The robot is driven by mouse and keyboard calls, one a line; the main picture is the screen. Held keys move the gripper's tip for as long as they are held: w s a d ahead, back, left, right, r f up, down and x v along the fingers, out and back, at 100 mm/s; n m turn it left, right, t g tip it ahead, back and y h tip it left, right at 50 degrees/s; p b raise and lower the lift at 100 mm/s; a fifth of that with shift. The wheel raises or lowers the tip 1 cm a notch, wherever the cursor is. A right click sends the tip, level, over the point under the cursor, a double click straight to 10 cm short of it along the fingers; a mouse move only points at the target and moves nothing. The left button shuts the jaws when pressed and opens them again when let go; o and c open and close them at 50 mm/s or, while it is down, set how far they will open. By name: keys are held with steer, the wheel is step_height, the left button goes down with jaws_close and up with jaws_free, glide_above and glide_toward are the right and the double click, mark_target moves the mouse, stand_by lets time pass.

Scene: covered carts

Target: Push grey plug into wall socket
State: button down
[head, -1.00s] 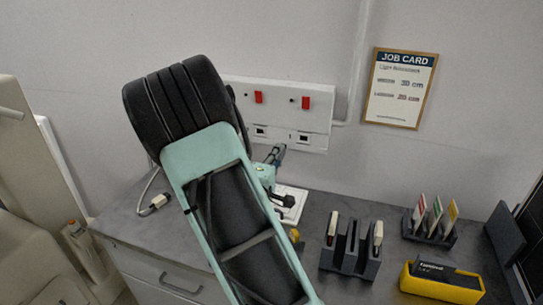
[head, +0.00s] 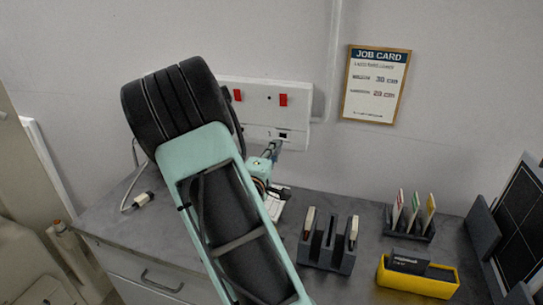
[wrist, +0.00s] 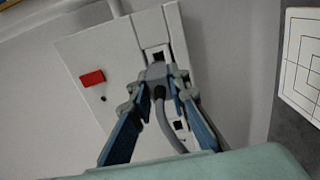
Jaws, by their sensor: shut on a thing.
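The grey plug (wrist: 157,73) is held between the two blue fingertips of my gripper (wrist: 158,84) in the wrist view. Its grey cable (wrist: 164,122) bends down from it. The white wall socket (wrist: 115,62) has dark openings and a red switch. The plug lies over the plate beside one opening; whether it touches or enters is unclear. In the head view, my gripper (head: 270,152) is just below the right opening of the wall socket (head: 262,95). The plug is too small to make out there, and my arm hides the plate's left part.
A grey worktop (head: 345,205) runs below the socket. A dark rack (head: 328,250), a card holder (head: 410,225) and a yellow tray (head: 418,283) stand to the right. A white connector on a cable (head: 143,200) lies at left. A job card (head: 376,85) hangs on the wall.

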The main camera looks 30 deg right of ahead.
steer(key=shift+x, duration=1.5)
steer(key=shift+x, duration=1.65)
stand_by(0.6)
steer(key=c, duration=1.8)
jaws_free()
steer(key=shift+o, duration=0.2)
steer(key=v, duration=1.2)
